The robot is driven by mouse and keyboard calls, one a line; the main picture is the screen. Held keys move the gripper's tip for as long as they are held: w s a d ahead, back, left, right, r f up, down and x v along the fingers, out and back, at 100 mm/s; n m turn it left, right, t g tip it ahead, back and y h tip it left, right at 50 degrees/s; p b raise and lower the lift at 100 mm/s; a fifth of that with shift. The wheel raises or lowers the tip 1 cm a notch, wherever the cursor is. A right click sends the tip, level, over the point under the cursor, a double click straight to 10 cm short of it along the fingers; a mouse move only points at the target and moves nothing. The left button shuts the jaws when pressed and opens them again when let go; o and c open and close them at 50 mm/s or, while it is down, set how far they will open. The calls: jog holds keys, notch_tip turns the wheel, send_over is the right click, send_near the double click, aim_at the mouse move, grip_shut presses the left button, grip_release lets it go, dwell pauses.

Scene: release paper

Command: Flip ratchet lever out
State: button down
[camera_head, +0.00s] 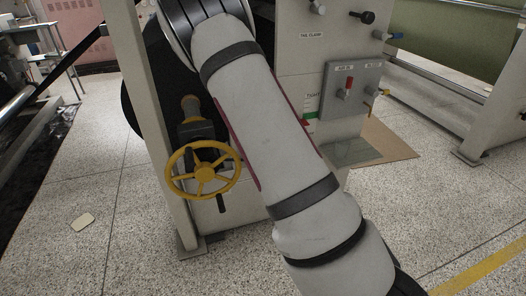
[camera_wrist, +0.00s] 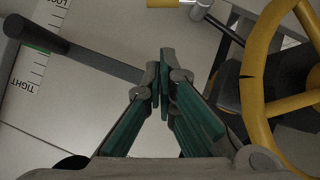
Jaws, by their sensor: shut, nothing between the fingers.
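A grey lever bar (camera_wrist: 100,64) with a dark round handle (camera_wrist: 36,37) lies across a pale panel in the wrist view, beside a scale (camera_wrist: 25,80) marked LOOSE and TIGHT. Its inner end runs behind my fingers. My gripper (camera_wrist: 163,65) is shut and empty in front of the panel, its tips at the right end of the bar. I cannot tell whether they touch it. A smaller dark rod (camera_wrist: 226,31) with a grey knob (camera_wrist: 199,9) shows above right. I cannot tell which is the ratchet lever. In the head view, my arm hides my gripper and the bar.
A yellow handwheel (camera_head: 204,174) stands left of my arm and fills the right of the wrist view (camera_wrist: 250,95). A switch box (camera_head: 350,95) and a brown floor board (camera_head: 385,143) are to the right. An upright post (camera_head: 150,130) stands left. Open floor (camera_head: 90,180) lies farther left.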

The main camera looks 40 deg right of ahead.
jog(key=w+d+f+b, duration=0.4)
jog(key=w+d+f, duration=0.1)
jog(key=w+f, duration=0.2)
jog(key=shift+f, duration=0.7)
jog(key=shift+d, duration=0.2)
jog(key=shift+s+d+f+m+y, duration=0.1)
jog(key=shift+d+f+m+y, duration=0.25)
jog(key=shift+m+y, duration=0.2)
notch_tip(320, 180, down, 8)
jog(key=d+m+t+y+p, duration=0.1)
jog(key=d+m+t+y, duration=0.1)
jog(key=m+y, duration=0.3)
jog(key=shift+s+t+y+p, duration=0.3)
jog(key=shift+y, duration=0.35)
jog(key=shift+m, duration=0.25)
